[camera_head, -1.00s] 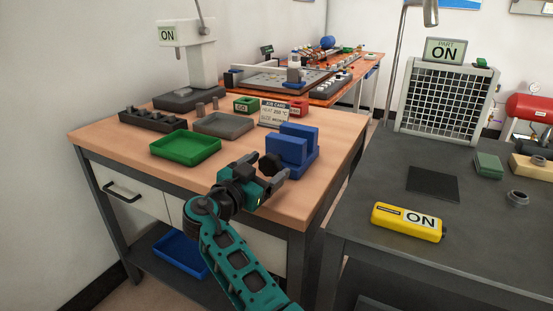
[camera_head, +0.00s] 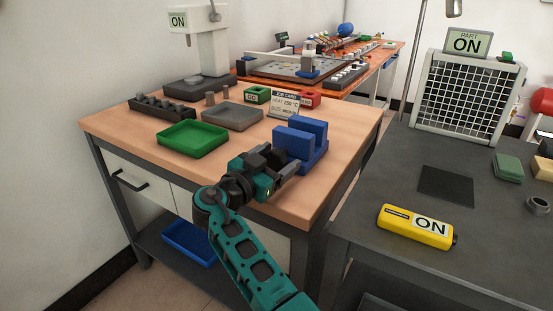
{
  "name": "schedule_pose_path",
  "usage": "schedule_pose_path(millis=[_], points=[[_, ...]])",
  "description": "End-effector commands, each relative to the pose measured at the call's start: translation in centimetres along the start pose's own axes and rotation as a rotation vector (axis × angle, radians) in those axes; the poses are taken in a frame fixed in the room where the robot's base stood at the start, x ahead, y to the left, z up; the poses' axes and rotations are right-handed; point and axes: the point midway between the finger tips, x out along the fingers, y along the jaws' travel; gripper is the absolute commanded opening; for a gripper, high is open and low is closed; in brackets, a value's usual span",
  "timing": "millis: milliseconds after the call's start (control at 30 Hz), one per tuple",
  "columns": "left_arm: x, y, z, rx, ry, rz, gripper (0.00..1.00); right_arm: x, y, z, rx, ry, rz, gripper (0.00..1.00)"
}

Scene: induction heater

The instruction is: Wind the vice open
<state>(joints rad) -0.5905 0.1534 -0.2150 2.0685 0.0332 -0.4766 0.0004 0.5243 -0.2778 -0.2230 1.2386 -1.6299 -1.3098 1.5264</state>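The blue vice (camera_head: 313,152) stands at the front right corner of the wooden bench, with two upright jaw blocks and a narrow gap between them. My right gripper (camera_head: 281,163) is at the vice's near left side, its fingers pointing towards it. A dark part, apparently the vice's handle, shows at the fingers, but it blends with the black gripper. I cannot tell whether the fingers are closed on it. My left gripper is out of view.
On the wooden bench (camera_head: 235,180) are a green tray (camera_head: 192,139), a grey tray (camera_head: 232,116), a black rack (camera_head: 162,108), a job card (camera_head: 285,106), and green (camera_head: 257,94) and red (camera_head: 308,98) boxes. A yellow ON unit (camera_head: 415,227) lies on the dark table (camera_head: 370,195) at right.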

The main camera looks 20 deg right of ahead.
Motion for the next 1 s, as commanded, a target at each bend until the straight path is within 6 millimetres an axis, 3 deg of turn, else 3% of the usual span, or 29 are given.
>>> schedule_pose_path(millis=[67,500,767,1000], points=[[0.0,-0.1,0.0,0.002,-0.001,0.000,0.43,0.0,0.0,0.0,0.000,0.000,0.000,0.67],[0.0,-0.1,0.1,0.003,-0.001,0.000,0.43,0.0,0.0,0.0,0.000,0.000,0.002,0.25],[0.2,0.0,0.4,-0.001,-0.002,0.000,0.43,0.1,0.1,0.1,-0.028,0.003,0.002,0.24],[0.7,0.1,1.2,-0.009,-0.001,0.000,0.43,0.0,0.1,0.2,-0.152,0.014,0.000,0.24]])
